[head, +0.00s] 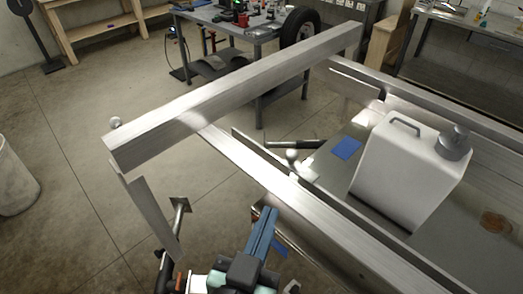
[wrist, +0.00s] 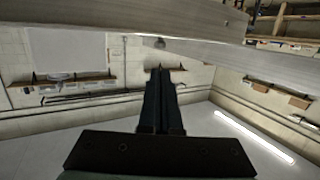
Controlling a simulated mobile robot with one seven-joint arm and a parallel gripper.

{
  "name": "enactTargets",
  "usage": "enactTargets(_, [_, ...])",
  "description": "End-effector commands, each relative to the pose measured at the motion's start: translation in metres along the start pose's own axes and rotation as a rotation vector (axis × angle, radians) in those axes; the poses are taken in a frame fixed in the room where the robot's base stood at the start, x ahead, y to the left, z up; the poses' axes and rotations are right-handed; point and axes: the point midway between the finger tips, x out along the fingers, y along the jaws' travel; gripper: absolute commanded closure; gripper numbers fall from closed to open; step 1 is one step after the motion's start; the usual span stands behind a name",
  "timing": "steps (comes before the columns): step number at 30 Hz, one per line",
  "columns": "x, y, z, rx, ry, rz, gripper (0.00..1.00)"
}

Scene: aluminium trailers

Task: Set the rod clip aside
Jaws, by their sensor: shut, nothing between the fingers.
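I cannot make out a rod clip for certain in either view. My gripper (head: 268,212) is at the lower middle of the head view, beside the trailer's long aluminium rail (head: 290,195). In the wrist view its dark fingers (wrist: 160,72) are together, with nothing seen between them. A small rounded metal piece (wrist: 154,43) shows beyond the fingertips at the edge of a beam. In the head view a small round knob (head: 115,122) stands at the left end of the raised crossbeam (head: 235,92), and a pale ball (head: 292,155) is by the rail.
A white canister (head: 405,170) stands on the trailer bed at right, near a flat blue piece (head: 347,148). A workbench (head: 222,27) with tools and a tyre (head: 299,27) are behind. A pale bin (head: 14,175) stands at left. The floor between is clear.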

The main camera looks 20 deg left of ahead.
Motion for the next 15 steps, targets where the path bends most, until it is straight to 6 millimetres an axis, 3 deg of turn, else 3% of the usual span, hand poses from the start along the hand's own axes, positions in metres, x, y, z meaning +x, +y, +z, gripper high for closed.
enactTargets(10, [0.001,0.000,0.001,-0.001,-0.001,0.000,1.00])
enactTargets(15, [0.011,-0.001,0.000,-0.001,0.001,0.000,1.00])
